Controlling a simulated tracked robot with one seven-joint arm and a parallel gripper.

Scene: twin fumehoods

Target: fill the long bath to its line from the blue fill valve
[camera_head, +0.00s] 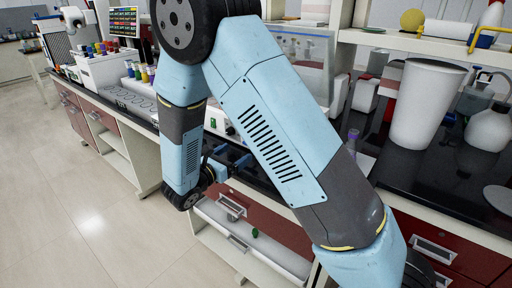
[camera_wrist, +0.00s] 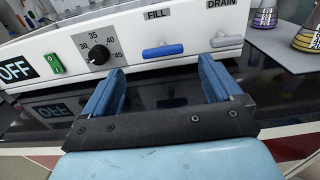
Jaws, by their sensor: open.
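The long bath's white front panel (camera_wrist: 130,58) spans the wrist view. On it, the blue fill valve (camera_wrist: 163,50) is a level bar handle under the FILL label. A pale drain handle (camera_wrist: 227,40) sits to its right under the DRAIN label. My gripper (camera_wrist: 160,78) is open and empty, its two blue fingers pointing at the panel. The fill valve lies between and beyond the fingers, apart from them. In the head view my gripper (camera_head: 228,164) is at the counter's front edge, partly behind my arm. The bath's water level and line are not visible.
A temperature dial (camera_wrist: 98,54), green switch (camera_wrist: 55,65) and OFF display (camera_wrist: 16,70) are left of the valve. Flasks (camera_wrist: 265,14) stand to the right. In the head view a large white bin (camera_head: 425,105) stands on the black counter at right. The floor at left is clear.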

